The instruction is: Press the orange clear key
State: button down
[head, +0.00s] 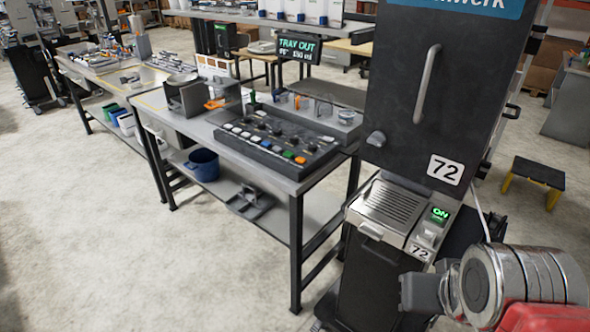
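A dark control panel (258,134) lies on the grey bench, tilted toward the front. Its front row holds several white keys, then a blue key (266,144), a green key (288,154) and an orange key (300,160) at the right end. No lettering on the orange key can be read. Parts of my arm show at the lower right, well apart from the panel, with the dark dispenser cabinet between them. No gripper fingers can be made out, and nothing touches the orange key.
The tall dark dispenser (408,85) marked 72 stands right of the bench. A green-lit sign (299,47) reading TRAY OUT rises behind the panel. Clear cups (322,107) stand behind the keys. Open floor (110,235) lies front left; a yellow-legged stool (538,173) stands right.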

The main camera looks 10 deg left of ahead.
aim_at(301, 160)
jog(key=z, duration=0.1)
jog(key=k, duration=0.2)
jog(key=u, duration=2.3)
jog(key=i, duration=2.1)
